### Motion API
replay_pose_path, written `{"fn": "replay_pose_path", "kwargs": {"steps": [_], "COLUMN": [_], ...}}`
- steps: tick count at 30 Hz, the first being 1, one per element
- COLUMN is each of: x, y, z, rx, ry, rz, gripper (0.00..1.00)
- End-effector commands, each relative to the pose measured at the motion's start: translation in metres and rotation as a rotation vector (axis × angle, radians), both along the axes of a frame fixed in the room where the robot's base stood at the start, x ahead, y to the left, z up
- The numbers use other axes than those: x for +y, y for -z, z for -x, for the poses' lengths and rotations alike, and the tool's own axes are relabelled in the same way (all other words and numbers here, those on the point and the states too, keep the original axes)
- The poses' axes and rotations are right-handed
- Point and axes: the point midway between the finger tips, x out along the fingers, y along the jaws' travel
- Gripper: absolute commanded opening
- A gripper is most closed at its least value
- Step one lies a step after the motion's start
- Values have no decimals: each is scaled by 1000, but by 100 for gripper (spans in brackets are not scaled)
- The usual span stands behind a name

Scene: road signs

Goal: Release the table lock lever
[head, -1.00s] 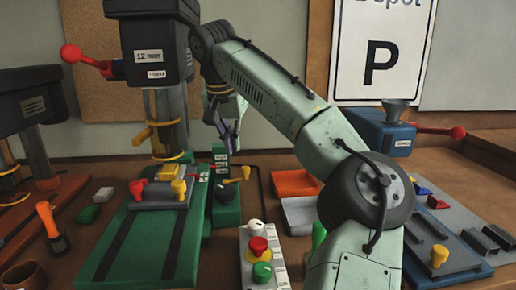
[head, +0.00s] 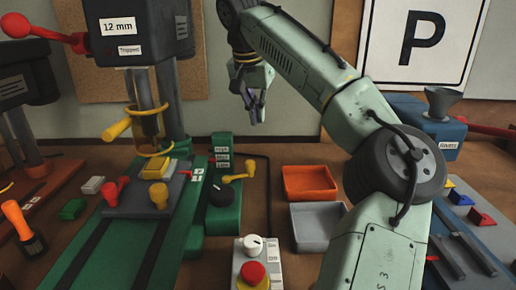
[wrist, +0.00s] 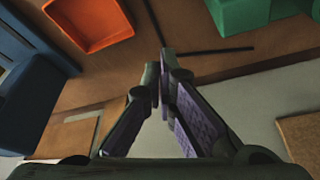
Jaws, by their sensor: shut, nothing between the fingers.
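A green post with small labels (head: 222,152) stands at the right of the drill press, and a yellow lever (head: 238,173) points right from it. Another yellow handle (head: 117,130) sticks out left from the clear yellow guard under the drill head. I cannot tell for certain which is the table lock lever. My gripper (head: 255,114) is shut and empty, in the air above and slightly right of the post's lever, apart from it. In the wrist view its fingertips (wrist: 163,62) meet, and neither lever shows clearly there.
The drill press vise (head: 152,190) stands left of the post. A control box with a red button (head: 253,272) is in front. An orange tray (head: 310,182) and a grey tray (head: 317,225) lie to the right, and a blue machine (head: 425,125) stands behind my arm.

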Motion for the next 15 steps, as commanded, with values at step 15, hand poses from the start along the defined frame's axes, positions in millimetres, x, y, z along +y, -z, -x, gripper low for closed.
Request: {"fn": "replay_pose_path", "kwargs": {"steps": [15], "x": [-10], "y": [61], "z": [-20], "rx": [3], "ry": [2], "rz": [2], "gripper": [0]}}
